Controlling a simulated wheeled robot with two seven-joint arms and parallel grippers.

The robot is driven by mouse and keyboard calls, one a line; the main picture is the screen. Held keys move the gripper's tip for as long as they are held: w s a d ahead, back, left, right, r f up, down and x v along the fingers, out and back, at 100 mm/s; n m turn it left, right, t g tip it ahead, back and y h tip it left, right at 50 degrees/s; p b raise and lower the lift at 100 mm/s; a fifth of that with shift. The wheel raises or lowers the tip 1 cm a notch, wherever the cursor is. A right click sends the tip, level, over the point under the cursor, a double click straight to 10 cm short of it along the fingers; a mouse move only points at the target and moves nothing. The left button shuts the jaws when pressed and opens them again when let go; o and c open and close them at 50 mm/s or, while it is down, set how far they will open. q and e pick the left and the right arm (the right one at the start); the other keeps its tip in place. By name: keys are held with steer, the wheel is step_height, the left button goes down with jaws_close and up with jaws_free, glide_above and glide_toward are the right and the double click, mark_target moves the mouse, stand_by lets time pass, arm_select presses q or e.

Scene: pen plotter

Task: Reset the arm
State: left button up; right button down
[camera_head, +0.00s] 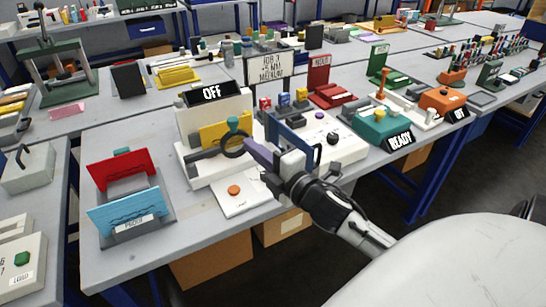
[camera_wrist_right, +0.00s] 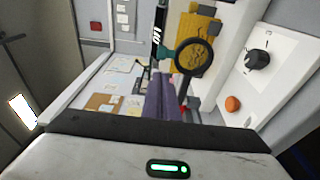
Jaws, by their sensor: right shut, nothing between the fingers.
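The pen plotter (camera_head: 190,120) is a white machine with a black OFF sign (camera_head: 212,93) and a yellow plate (camera_head: 212,134). In the wrist view the fingers (camera_wrist_right: 160,92) point toward the ring (camera_wrist_right: 180,60), which looks close; contact cannot be told. A white panel with an orange button (camera_head: 234,190) lies below. The left gripper is not in view.
A red and blue stand (camera_head: 125,160) is at left on the table. The table's front edge runs below my right arm. Bare tabletop shows left of the plotter.

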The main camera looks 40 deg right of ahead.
steer(key=shift+s+d, duration=0.15)
steer(key=shift+s, duration=1.2)
steer(key=shift+s+d, duration=0.15)
steer(key=shift+s, duration=1.15)
steer(key=s+a+f+m+g, duration=0.2)
steer(key=f+m, duration=0.1)
steer(key=f, duration=0.3)
steer(key=s+a+f+m+g, duration=0.1)
steer(key=s+a+f+m, duration=0.15)
steer(key=f, duration=0.45)
steer(key=s+a+f+m+g, duration=0.2)
steer(key=f+m, duration=0.1)
steer(key=f, duration=0.3)
steer(key=s+a+f+m+g+y, duration=0.3)
steer(key=s+a+f+m, duration=0.4)
steer(key=s+a+f, duration=0.4)
steer(key=shift+s+a+f+g, duration=0.2)
steer(key=shift+a+f+g, duration=0.35)
steer(key=shift+f+g, duration=0.25)
steer(key=shift+w+r, duration=0.1)
